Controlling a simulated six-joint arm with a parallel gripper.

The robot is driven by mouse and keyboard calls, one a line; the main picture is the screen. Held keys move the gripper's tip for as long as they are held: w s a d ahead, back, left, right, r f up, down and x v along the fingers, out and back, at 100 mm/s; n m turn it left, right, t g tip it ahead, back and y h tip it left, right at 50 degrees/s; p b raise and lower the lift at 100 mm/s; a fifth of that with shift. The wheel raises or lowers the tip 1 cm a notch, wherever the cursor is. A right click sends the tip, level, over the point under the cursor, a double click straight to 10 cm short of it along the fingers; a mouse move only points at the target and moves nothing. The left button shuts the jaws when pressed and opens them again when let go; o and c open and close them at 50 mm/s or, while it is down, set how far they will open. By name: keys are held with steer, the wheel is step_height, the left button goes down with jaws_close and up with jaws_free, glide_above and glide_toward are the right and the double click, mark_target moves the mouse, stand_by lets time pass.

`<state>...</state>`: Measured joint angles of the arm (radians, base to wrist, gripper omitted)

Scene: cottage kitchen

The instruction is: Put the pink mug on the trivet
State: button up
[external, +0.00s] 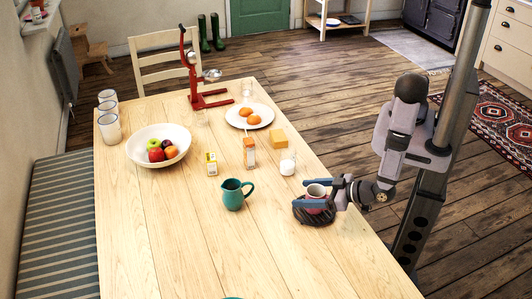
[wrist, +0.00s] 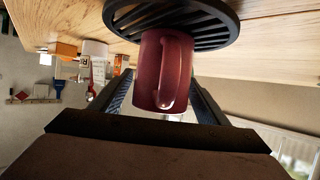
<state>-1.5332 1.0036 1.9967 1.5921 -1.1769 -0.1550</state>
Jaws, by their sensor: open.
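The pink mug (external: 317,191) stands upright on the dark round trivet (external: 313,217) near the table's right edge. The wrist view is upside down; there the mug (wrist: 158,70) shows its handle towards me, with its base against the black slotted trivet (wrist: 222,30). My gripper (external: 314,194) is open around the mug, one finger on each side. In the wrist view, my gripper (wrist: 160,82) shows gaps between the fingers and the mug. The near finger partly hides the mug in the external view.
A teal jug (external: 234,195) stands left of the trivet. A white jar (external: 287,163), an orange carton (external: 250,153) and a yellow block (external: 279,138) stand behind. A fruit bowl (external: 137,154) and a red press (external: 192,101) are farther off. The table's front is mostly clear.

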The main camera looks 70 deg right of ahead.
steer(key=b+v, duration=0.2)
steer(key=v, duration=1)
steer(key=w+a+r+n+g+y, duration=0.1)
steer(key=w+a+g+y, duration=0.15)
steer(key=w, duration=0.45)
steer(key=w+a+r+g+y, duration=0.1)
steer(key=w+a+r, duration=0.15)
steer(key=w, duration=0.35)
steer(key=w+d+g+y, duration=0.1)
steer(key=w+d+g, duration=0.2)
steer(key=w+d, duration=0.4)
steer(key=s+d+r+g+h, duration=0.1)
steer(key=s+d, duration=0.4)
steer(key=d, duration=1.1)
steer(key=s+d+m+g+h+p, duration=0.1)
steer(key=s+d+g+h, duration=0.2)
steer(key=d, duration=1.3)
steer(key=s+g, duration=0.3)
steer(key=shift+s+d+r, duration=0.25)
steer(key=shift+d+r, duration=0.1)
